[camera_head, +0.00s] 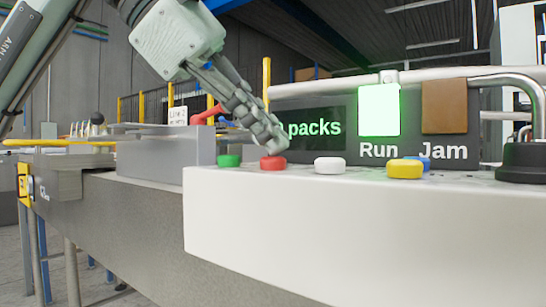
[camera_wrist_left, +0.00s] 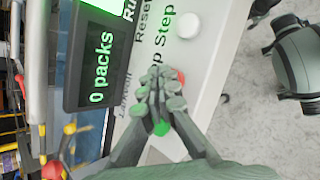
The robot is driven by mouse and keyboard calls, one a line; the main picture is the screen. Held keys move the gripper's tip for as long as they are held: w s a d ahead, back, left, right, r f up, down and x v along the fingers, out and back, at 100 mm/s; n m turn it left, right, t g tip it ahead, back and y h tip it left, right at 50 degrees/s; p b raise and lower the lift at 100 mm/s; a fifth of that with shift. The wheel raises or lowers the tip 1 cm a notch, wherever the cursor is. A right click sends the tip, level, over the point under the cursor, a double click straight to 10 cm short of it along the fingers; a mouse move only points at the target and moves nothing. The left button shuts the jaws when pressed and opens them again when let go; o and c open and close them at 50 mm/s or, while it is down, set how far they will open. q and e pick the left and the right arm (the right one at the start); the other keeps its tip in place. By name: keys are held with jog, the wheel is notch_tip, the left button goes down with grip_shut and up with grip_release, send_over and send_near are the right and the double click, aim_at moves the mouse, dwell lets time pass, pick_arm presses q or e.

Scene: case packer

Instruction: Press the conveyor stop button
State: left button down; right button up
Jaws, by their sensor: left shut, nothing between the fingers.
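The red button (camera_head: 273,163) sits on top of the white control box (camera_head: 360,225) in the head view. My left gripper (camera_head: 272,143) is shut and empty, with its fingertips pointing down right at the red button. They look to be touching it or just above it; I cannot tell which. In the left wrist view the shut fingers (camera_wrist_left: 159,90) cover most of the red button (camera_wrist_left: 181,77), and the label beside it is partly hidden, ending in "op". My right gripper is not in view.
A green button (camera_head: 229,161) is left of the red one. A white button (camera_head: 330,165), a yellow button (camera_head: 405,169) and a blue button (camera_head: 425,163) are to the right. Behind stands a display panel (camera_head: 310,128) reading "packs", with a lit "Run" lamp (camera_head: 379,110) and a brown "Jam" lamp (camera_head: 444,106).

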pick_arm(q)
jog(key=shift+f, duration=0.4)
jog(key=shift+r, duration=0.2)
dwell(0.3)
jog(key=shift+r+p, duration=0.75)
jog(key=shift+r, duration=0.05)
notch_tip(320, 180, up, 5)
jog(key=p, duration=0.4)
jog(key=c, duration=2.3)
grip_release()
